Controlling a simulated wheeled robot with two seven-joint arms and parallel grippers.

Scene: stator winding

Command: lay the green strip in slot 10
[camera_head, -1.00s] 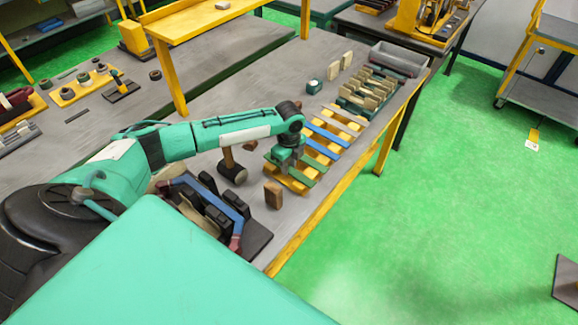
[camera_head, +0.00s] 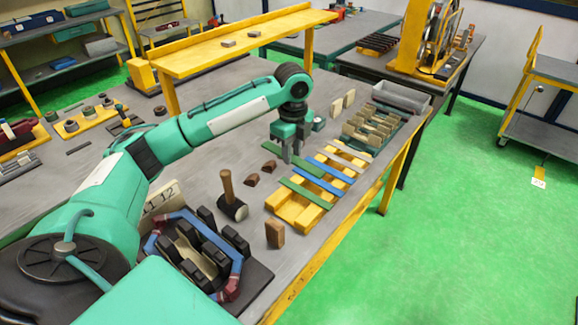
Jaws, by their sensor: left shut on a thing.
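My left gripper (camera_head: 290,150) is shut on a green strip (camera_head: 272,150) and holds it above the table, just left of the yellow strip rack. A second green strip (camera_head: 304,193) lies across the yellow rack (camera_head: 292,212), in front of several blue strips (camera_head: 328,178). The stator (camera_head: 190,255), with black teeth, pale inserts and a blue and red winding around it, sits on a dark base at the lower middle. A pale block marked 12 (camera_head: 165,198) stands behind it. Slot numbers are too small to read. My right gripper is not in view.
A mallet (camera_head: 232,205) stands between the stator and the rack. Brown wedges (camera_head: 252,180) and a brown block (camera_head: 275,234) are close by. A green rack of pale pieces (camera_head: 372,128) and a grey bin (camera_head: 400,97) stand farther right.

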